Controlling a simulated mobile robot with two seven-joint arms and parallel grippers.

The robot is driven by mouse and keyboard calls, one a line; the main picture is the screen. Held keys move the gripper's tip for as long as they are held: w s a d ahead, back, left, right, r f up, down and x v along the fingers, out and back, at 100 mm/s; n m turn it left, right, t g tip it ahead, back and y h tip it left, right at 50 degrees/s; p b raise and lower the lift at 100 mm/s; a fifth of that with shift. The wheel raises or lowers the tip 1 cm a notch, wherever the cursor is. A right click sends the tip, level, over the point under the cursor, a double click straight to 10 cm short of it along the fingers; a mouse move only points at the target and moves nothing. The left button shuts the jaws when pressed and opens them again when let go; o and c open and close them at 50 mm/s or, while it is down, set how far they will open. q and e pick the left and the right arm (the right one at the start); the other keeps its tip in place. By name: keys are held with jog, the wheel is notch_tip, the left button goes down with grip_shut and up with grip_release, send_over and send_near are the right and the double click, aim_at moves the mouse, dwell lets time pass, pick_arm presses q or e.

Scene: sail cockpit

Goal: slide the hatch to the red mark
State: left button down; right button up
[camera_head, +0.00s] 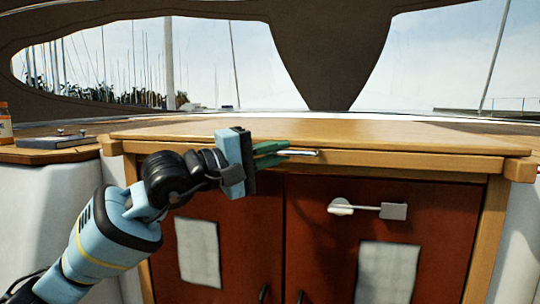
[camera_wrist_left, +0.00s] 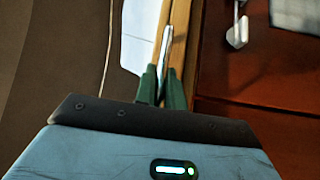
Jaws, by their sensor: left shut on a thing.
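The hatch (camera_head: 340,132) is a flat wooden board on top of the cabinet, with a wooden front edge. A slim metal handle (camera_head: 303,152) sits along that edge, and it also shows in the left wrist view (camera_wrist_left: 165,45). My left gripper (camera_head: 286,151) reaches in from the left at the hatch's front edge. Its green fingers (camera_wrist_left: 160,76) are shut on the handle, and they cover part of it. My right gripper is not in view.
Below the hatch are two red-brown doors (camera_head: 250,250) with pale panels and a white latch (camera_head: 368,208). A windscreen with a dark frame (camera_head: 330,45) rises behind.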

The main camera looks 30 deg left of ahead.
pick_arm(q)
jog(key=w, duration=0.2)
jog(key=w+a, duration=0.1)
jog(key=w, duration=0.2)
jog(key=w+a, duration=0.1)
jog(key=w, duration=0.1)
jog(key=shift+w, duration=0.25)
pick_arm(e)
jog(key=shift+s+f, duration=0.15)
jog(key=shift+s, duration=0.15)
pick_arm(q)
jog(key=shift+s, duration=0.1)
jog(key=c, duration=1.5)
grip_release()
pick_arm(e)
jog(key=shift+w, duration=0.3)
pick_arm(q)
jog(key=shift+d, duration=0.1)
